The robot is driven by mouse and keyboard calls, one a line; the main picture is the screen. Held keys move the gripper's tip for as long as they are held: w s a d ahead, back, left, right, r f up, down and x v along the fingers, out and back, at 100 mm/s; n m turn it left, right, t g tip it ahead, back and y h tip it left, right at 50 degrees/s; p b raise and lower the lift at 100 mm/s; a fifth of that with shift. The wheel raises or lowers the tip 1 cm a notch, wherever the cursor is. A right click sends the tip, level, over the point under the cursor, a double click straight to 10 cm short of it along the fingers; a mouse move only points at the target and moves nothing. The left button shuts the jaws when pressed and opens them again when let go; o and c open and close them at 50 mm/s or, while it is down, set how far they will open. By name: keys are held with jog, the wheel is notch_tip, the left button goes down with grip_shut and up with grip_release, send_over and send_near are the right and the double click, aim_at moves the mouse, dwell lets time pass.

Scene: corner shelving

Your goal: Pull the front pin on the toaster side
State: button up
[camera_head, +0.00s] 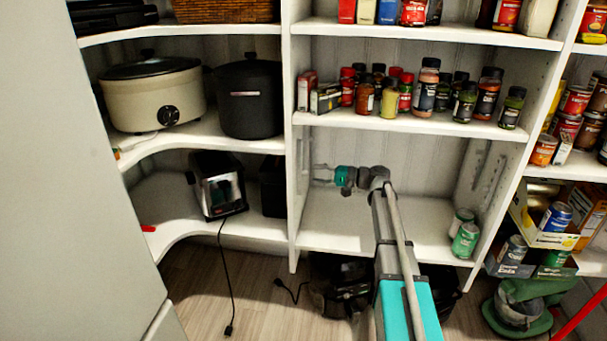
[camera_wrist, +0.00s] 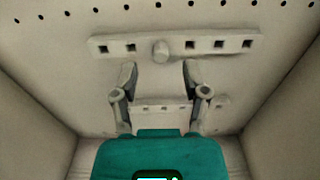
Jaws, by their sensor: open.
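The toaster (camera_head: 218,185) is a dark and silver box on the lower left shelf, with its cord hanging down. My gripper (camera_head: 322,174) is inside the middle bay and points left at the white upright partition beside the toaster's bay. In the wrist view my gripper (camera_wrist: 160,72) is open and empty, fingers apart. A pale round pin (camera_wrist: 161,50) sticks out of a strip with square holes (camera_wrist: 218,44), just beyond the fingertips and between their lines. The fingers are not closed around it. A second holed strip (camera_wrist: 165,106) shows between the fingers. The pin cannot be made out in the head view.
The shelf above my gripper carries several spice jars (camera_head: 388,98). Two green cans (camera_head: 465,235) stand at the right of the bay. Its shelf board (camera_head: 335,222) is otherwise largely bare. A dark pot (camera_head: 249,98) and slow cooker (camera_head: 153,95) stand left.

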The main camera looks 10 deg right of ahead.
jog(key=shift+x, duration=1.35)
dwell(0.3)
grip_shut()
jog(key=shift+s+d, duration=0.1)
jog(key=shift+d, duration=0.2)
jog(key=shift+s+d, duration=0.1)
jog(key=shift+d, duration=0.2)
jog(key=shift+s+d, duration=0.15)
jog(key=shift+d, duration=0.3)
jog(key=shift+s+d, duration=0.1)
jog(key=shift+d, duration=0.25)
jog(key=shift+s+d, duration=0.2)
jog(key=shift+d, duration=0.45)
